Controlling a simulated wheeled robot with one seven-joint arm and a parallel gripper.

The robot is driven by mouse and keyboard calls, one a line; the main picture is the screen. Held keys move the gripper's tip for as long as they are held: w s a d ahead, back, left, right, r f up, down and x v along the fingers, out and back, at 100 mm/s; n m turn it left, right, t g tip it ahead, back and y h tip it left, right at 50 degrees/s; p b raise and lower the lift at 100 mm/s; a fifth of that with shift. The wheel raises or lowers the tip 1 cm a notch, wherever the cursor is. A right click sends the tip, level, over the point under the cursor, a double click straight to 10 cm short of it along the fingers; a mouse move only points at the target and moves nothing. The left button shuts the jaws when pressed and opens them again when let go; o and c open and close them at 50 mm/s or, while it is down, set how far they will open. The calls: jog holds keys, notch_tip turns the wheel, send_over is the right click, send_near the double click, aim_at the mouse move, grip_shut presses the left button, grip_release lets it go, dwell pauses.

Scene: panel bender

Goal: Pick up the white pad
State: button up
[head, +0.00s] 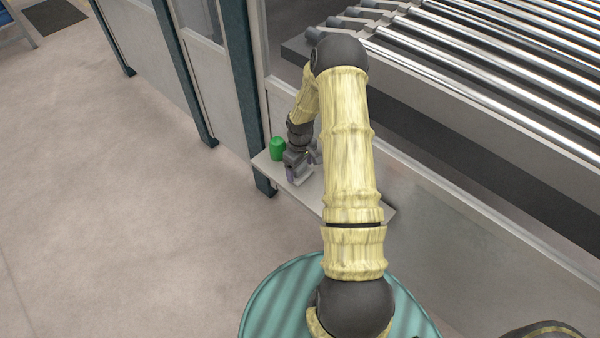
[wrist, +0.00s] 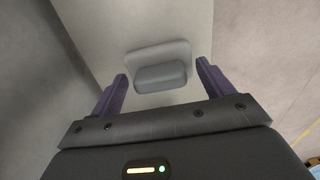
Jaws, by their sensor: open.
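The white pad (wrist: 160,77) shows in the wrist view as a pale grey block with rounded corners, on top of a lighter, wider rounded piece. I cannot tell whether these two are one object. It lies on a narrow pale shelf (head: 320,201). My gripper (wrist: 162,71) is open, with one purple finger at each side of the pad in the picture and visible gaps to both. I cannot tell the height between fingertips and pad. In the head view my gripper (head: 298,174) is over the shelf, and I cannot make out the pad there.
A green container (head: 277,149) stands on the shelf's far end, close to my gripper's left. A machine with metal rollers (head: 480,65) is at the right, and a dark post (head: 240,85) rises by the shelf. Open floor (head: 110,200) lies at the left.

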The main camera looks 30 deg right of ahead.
dwell(0.4)
jog(key=c, duration=1.1)
jog(key=shift+o, duration=0.2)
jog(key=shift+r, duration=0.1)
notch_tip(320, 180, up, 10)
jog(key=shift+f, duration=0.1)
